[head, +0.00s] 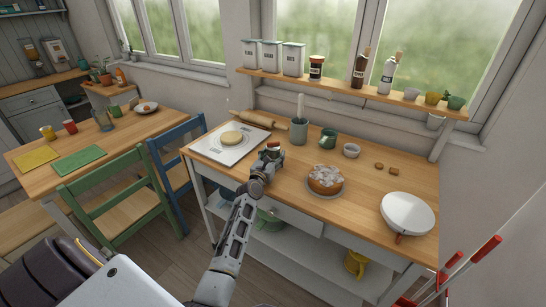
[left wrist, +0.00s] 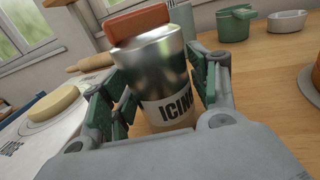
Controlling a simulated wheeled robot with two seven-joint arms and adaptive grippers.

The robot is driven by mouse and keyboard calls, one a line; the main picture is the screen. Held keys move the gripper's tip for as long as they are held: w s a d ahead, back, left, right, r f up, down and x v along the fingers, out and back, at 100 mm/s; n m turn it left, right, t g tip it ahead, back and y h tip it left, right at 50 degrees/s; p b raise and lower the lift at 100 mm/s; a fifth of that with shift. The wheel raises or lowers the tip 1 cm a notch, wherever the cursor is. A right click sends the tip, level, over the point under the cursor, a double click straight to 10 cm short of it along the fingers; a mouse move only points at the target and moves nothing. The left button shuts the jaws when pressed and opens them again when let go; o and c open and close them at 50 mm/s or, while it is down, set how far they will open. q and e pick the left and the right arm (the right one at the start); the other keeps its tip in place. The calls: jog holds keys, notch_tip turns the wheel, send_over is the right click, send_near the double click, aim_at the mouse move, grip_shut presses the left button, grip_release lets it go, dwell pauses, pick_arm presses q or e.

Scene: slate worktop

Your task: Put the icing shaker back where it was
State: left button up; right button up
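The icing shaker (left wrist: 158,75) is a metal can with an orange-red top and a label reading "ICIN…"; its lower part is partly hidden by my gripper. In the head view the shaker (head: 272,146) shows small at my left gripper (head: 268,158), near the pastry board. In the left wrist view the fingers of my left gripper (left wrist: 165,100) lie against both sides of the can, shut on it. I cannot tell whether its base touches the worktop. My right gripper is not in view.
A white-topped cake (head: 325,180) stands right of the gripper, with a white bowl (head: 407,213) beyond. A board with dough (head: 231,138), a rolling pin (head: 252,118), a utensil pot (head: 299,131) and a green pot (head: 328,138) are nearby. A shelf (head: 350,91) holds jars and bottles.

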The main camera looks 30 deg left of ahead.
pick_arm(q)
jog(key=shift+o, duration=0.5)
jog(key=shift+s+r, duration=0.1)
jog(key=shift+r, duration=0.05)
jog(key=shift+s+d, duration=0.25)
jog(key=shift+s, duration=1.3)
jog(key=shift+s+d, duration=0.3)
jog(key=shift+s, duration=1.3)
jog(key=shift+s+d, duration=0.25)
jog(key=shift+s, duration=1.3)
jog(key=shift+s+d, duration=0.2)
jog(key=shift+s, duration=0.95)
